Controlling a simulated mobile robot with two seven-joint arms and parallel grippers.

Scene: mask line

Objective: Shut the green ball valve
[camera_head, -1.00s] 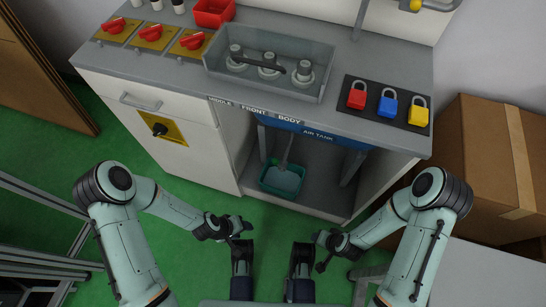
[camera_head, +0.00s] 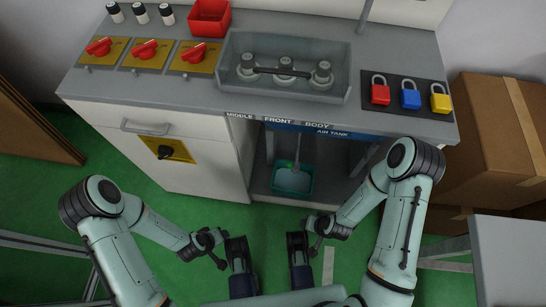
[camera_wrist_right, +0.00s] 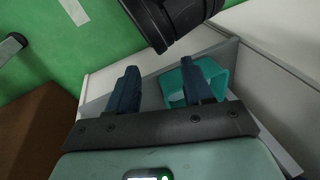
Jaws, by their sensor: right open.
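Under the cabinet's blue air tank (camera_head: 335,135), a thin grey pipe (camera_head: 298,150) comes down to a teal bin (camera_head: 277,188). A small green patch shows around the pipe's lower end, too small to tell as the green ball valve or its handle position. My right gripper (camera_wrist_right: 161,78) is open with empty dark blue fingers. In the right wrist view the teal bin (camera_wrist_right: 218,75) shows behind one finger, apart from it as far as I can tell. My left gripper (camera_head: 240,262) hangs low in front of the cabinet, its fingertips unclear.
The counter carries red knobs (camera_head: 145,50), a red box (camera_head: 208,18), a grey tray (camera_head: 236,90) with several posts, and padlocks (camera_head: 410,99). A cardboard box (camera_head: 490,120) stands right of the cabinet. Cabinet side walls bound the opening. Green floor (camera_head: 120,165) is clear in front.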

